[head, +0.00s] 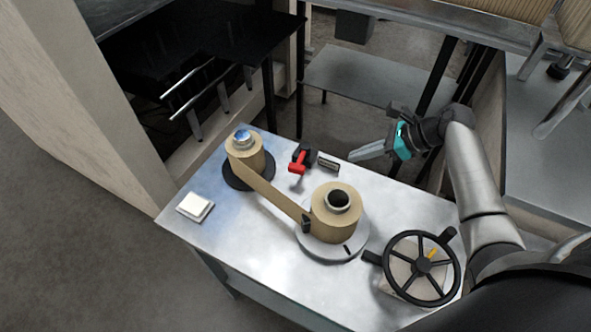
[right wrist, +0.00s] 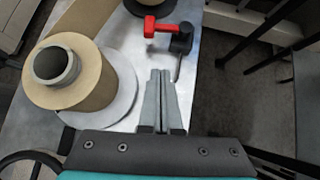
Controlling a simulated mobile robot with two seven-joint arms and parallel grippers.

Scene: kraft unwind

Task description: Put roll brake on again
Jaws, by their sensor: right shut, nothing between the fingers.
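The roll brake appears to be the red lever (head: 298,166) on a black base (head: 303,152) at the table's back edge, between two kraft paper rolls. In the right wrist view the red lever (right wrist: 160,26) extends left from its black post (right wrist: 181,40). My right gripper (head: 353,156) is shut and empty, to the right of the lever and apart from it. In the right wrist view its fingertips (right wrist: 160,73) are together, below the lever in the picture. The large kraft roll (head: 323,222) sits on a light disc. My left gripper is not in view.
A paper strip (head: 272,193) runs from the smaller roll (head: 240,160) to the large one. A small block (head: 328,164) lies right of the lever. A black handwheel (head: 422,268) stands front right, and a white pad (head: 195,206) lies at the left.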

